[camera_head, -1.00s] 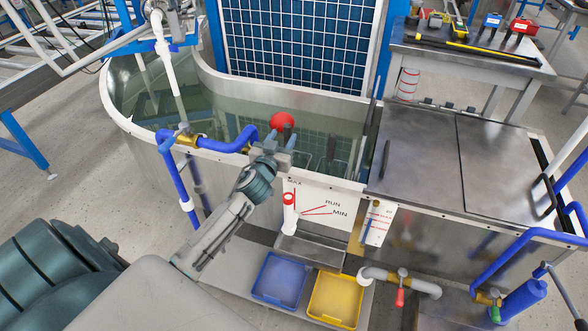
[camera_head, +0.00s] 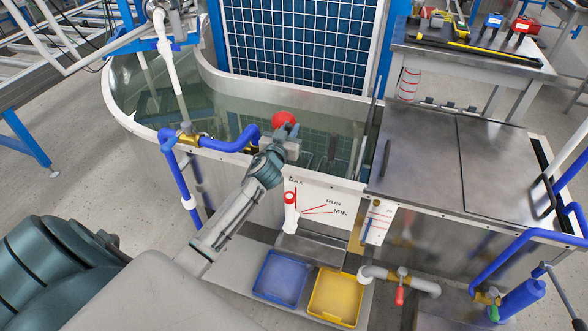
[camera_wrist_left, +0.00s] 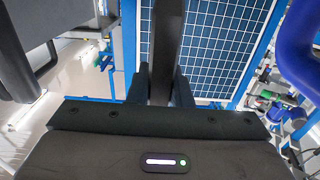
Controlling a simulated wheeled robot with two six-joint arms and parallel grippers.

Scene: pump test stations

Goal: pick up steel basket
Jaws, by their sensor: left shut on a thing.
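My left gripper (camera_head: 287,134) is over the water tank, just inside its front rim, next to the red ball (camera_head: 281,119). In the left wrist view its two fingers (camera_wrist_left: 160,85) are shut on a dark upright bar (camera_wrist_left: 167,35), which looks like the handle of the steel basket. The basket body is mostly hidden by my gripper, the rim and the water in the head view; only faint thin wires and dark uprights show right of the gripper. I cannot tell whether it is clear of the water. My right gripper is not in view.
The tank's metal rim (camera_head: 240,157) runs in front of my gripper, with a blue pipe (camera_head: 228,144) to the left. A steel cover (camera_head: 420,150) lies to the right. A blue tray (camera_head: 280,278) and a yellow tray (camera_head: 336,297) sit low in front. A tiled panel (camera_head: 295,40) stands behind.

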